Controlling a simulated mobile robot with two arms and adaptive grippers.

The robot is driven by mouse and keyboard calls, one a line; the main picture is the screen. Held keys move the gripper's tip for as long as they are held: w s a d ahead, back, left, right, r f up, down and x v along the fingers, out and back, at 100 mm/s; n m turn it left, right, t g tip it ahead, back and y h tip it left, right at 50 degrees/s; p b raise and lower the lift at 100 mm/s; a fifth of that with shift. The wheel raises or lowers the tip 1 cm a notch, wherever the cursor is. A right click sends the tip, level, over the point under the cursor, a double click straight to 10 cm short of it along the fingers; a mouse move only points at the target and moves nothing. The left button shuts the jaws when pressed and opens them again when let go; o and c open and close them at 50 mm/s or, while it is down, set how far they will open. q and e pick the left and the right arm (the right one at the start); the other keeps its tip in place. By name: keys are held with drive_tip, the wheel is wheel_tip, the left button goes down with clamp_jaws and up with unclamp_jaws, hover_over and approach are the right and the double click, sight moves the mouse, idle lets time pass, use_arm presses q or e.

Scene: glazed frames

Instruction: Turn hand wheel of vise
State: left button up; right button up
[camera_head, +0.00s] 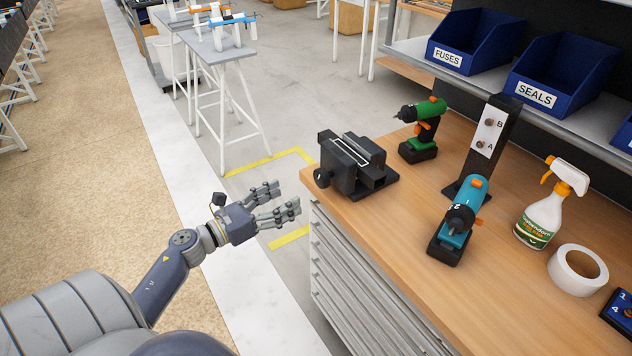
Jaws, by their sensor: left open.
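A black vise (352,163) stands on the left corner of the wooden workbench. Its round dark hand wheel (322,178) faces left, at the bench edge. My left gripper (283,201) is open and empty. It is left of the vise and slightly below the hand wheel in the picture, with a gap between its fingers and the wheel. My right gripper does not show.
The workbench (390,235) also holds a green drill (425,125), a blue drill (460,222), a black post (490,135) with buttons A and B, a spray bottle (545,210) and a tape roll (577,275). Blue bins (475,42) sit on the shelf behind.

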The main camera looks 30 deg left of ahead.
sight(318, 179)
use_arm(q)
drive_tip(key=p+x, duration=0.3)
drive_tip(key=x, duration=0.6)
drive_tip(key=shift+w, duration=0.3)
drive_tip(key=shift+w+d, duration=0.25)
drive_tip(key=shift+w, duration=0.3)
drive_tip(key=c, duration=1.1)
